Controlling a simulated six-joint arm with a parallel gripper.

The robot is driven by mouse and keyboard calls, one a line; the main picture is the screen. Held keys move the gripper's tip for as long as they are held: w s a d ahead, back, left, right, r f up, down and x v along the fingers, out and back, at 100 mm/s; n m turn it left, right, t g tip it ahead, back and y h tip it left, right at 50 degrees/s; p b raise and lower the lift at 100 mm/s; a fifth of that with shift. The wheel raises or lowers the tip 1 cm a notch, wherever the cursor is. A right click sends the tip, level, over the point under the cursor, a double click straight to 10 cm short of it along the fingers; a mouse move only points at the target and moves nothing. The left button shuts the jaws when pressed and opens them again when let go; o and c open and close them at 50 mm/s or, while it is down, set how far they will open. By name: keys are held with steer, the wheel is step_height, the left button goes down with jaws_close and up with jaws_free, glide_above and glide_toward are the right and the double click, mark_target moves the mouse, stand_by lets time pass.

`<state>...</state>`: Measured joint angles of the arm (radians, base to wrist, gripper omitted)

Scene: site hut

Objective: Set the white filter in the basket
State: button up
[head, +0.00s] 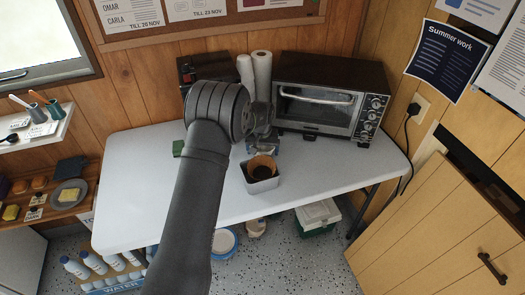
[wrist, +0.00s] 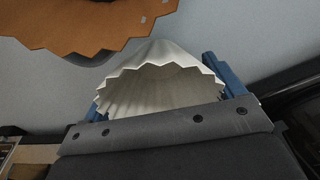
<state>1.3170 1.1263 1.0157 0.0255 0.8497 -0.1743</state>
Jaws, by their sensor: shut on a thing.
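My gripper (head: 263,138) is over the table, just behind a small square metal container (head: 264,186). In the wrist view its blue fingers are shut on the white filter (wrist: 160,62), a fluted paper cup whose hollow side faces the wrist camera. In the head view my arm hides much of the gripper, and I cannot make out the filter clearly. A brown fluted filter (head: 262,163) with a dark middle sits in the metal container. A brown scalloped edge (wrist: 95,32) also shows in the wrist view, apart from the white filter. I cannot tell which thing is the basket.
A toaster oven (head: 318,105) stands at the back right of the white table (head: 325,165). Two white rolls (head: 262,72) and a dark machine (head: 205,68) stand behind my arm. The table's right front is clear.

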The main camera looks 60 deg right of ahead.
steer(key=shift+f, duration=0.3)
steer(key=shift+f, duration=0.15)
steer(key=o, duration=0.6)
steer(key=shift+c, duration=0.2)
step_height(320, 180, up, 12)
steer(key=a, duration=0.1)
steer(key=shift+s+a, duration=0.35)
